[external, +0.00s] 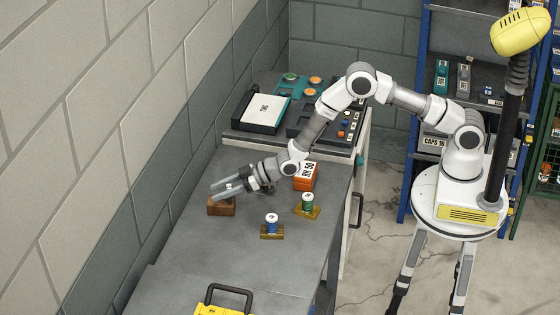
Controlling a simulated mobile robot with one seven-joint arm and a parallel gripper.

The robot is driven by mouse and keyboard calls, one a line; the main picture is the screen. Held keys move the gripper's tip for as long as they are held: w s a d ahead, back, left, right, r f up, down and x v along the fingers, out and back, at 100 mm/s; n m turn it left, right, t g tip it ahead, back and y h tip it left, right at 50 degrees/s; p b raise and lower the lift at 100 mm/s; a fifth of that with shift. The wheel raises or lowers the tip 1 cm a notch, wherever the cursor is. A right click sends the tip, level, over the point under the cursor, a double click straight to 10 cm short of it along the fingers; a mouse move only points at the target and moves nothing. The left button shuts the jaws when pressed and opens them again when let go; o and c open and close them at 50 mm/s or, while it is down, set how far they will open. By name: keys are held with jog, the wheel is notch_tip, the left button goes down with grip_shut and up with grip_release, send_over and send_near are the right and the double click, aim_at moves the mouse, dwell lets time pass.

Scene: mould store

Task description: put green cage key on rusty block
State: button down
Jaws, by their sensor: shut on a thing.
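A brown, rust-coloured block (221,207) lies on the grey bench near the wall side. My gripper (228,188) is just above it, its fingers pointing left. It is shut on a small pale-topped thing (229,186); the fingers hide most of it, so I cannot tell its colour or whether it touches the block. A green cylinder (307,200) with a pale top stands on a brass-coloured block (309,212) to the right. I cannot tell whether this or the held thing is the green cage key.
A blue cylinder (271,219) stands on another brass-coloured block (272,232). An orange labelled block (305,177) is beside my wrist. Trays and a dark panel (335,128) fill the bench's back. A yellow case (222,310) is at the front. The bench between is clear.

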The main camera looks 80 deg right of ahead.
jog(key=shift+c, duration=1.4)
grip_release()
jog(key=shift+f, duration=0.1)
jog(key=shift+r+p, duration=0.25)
jog(key=shift+p, duration=0.1)
jog(key=b+v, duration=0.1)
jog(key=v, duration=1.1)
jog(key=s+d+r+m+g+h, duration=0.1)
jog(key=s+d+r, duration=0.25)
jog(key=r, duration=0.25)
jog(key=s+d+r+g+h, duration=0.1)
jog(key=s+d+r+h, duration=0.1)
jog(key=s+d+r, duration=0.3)
jog(key=s+d+r+m+g+h, duration=0.1)
jog(key=s+d+r, duration=0.15)
jog(key=r, duration=0.45)
jog(key=s+d+r+m+g, duration=0.1)
jog(key=s+d+r+g, duration=0.1)
jog(key=s, duration=1.2)
jog(key=s+d+r+m+g+h, duration=0.1)
jog(key=s+d+r, duration=0.1)
jog(key=s, duration=1.1)
jog(key=shift+s+r+m+g, duration=0.3)
jog(key=shift+s+r+g, duration=0.1)
jog(key=shift+r, duration=0.2)
